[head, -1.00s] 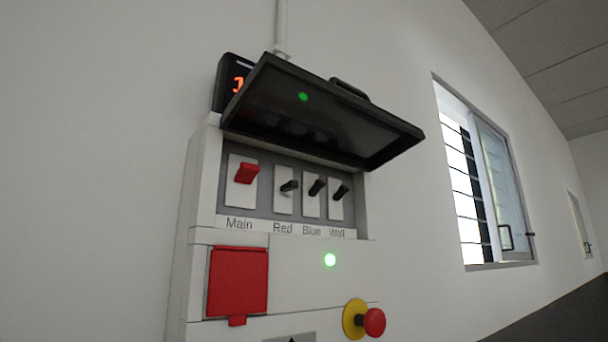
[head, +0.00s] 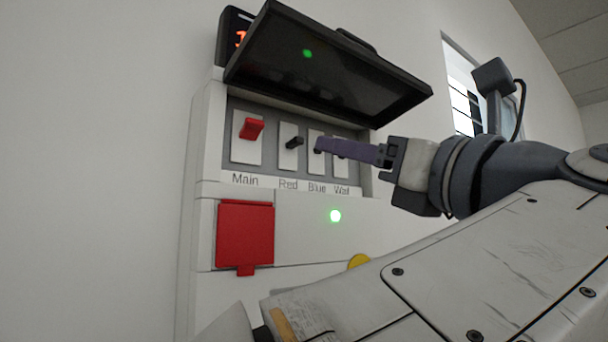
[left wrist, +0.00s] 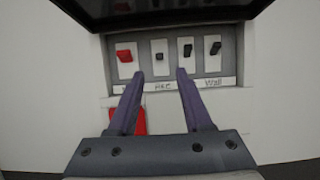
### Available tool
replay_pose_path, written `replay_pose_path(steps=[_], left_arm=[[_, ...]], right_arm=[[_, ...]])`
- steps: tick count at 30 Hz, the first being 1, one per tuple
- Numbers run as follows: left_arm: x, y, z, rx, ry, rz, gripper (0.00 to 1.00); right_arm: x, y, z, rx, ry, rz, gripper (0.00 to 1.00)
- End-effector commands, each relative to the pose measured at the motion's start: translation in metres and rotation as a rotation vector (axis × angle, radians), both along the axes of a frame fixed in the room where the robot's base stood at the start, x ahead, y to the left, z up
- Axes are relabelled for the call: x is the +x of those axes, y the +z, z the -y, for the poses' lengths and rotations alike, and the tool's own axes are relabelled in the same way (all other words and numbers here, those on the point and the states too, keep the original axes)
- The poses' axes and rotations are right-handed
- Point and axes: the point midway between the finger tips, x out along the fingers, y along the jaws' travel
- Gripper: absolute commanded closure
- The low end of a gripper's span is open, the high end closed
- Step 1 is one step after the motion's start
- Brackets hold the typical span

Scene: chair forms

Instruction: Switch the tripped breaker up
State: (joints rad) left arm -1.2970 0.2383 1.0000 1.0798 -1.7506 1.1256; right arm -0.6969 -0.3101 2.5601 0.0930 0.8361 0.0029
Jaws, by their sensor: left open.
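The Red breaker (head: 294,142) has a small black lever that sticks nearly straight out, unlike the up-tilted Blue (left wrist: 187,49) and Wall (left wrist: 215,48) levers. In the left wrist view the Red lever (left wrist: 159,57) shows as a dark square beyond and between my fingertips. My left gripper (head: 318,145) is open and empty, its purple fingers level in front of the breaker row. In the head view it covers the Blue and Wall levers. In the left wrist view the open fingers (left wrist: 160,73) straddle the Red column. Contact cannot be told. My right gripper is out of view.
The raised dark cover (head: 330,75) overhangs the breakers. The red Main switch (head: 251,128) is left of Red. Below are a red flap (head: 245,235), a green lamp (head: 335,216) and a partly hidden yellow ring (head: 359,261). A window (head: 462,90) is at right.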

Motion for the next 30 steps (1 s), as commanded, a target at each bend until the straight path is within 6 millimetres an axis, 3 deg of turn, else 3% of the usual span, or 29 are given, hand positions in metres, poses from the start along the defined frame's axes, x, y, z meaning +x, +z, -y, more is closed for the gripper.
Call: replay_pose_path(steps=[15, 28, 29, 30], left_arm=[[0.064, 0.037, -0.049, 0.003, 0.006, 0.001, 0.50], [0.074, 0.038, -0.055, 0.004, 0.002, 0.001, 0.50], [0.074, 0.038, -0.055, 0.004, 0.002, 0.001, 0.54], [0.074, 0.038, -0.055, 0.004, 0.002, 0.001, 0.69]], right_arm=[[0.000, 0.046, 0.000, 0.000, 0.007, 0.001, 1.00], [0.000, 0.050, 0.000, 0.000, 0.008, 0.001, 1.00], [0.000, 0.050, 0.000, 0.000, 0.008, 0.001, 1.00], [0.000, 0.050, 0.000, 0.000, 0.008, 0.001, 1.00]])
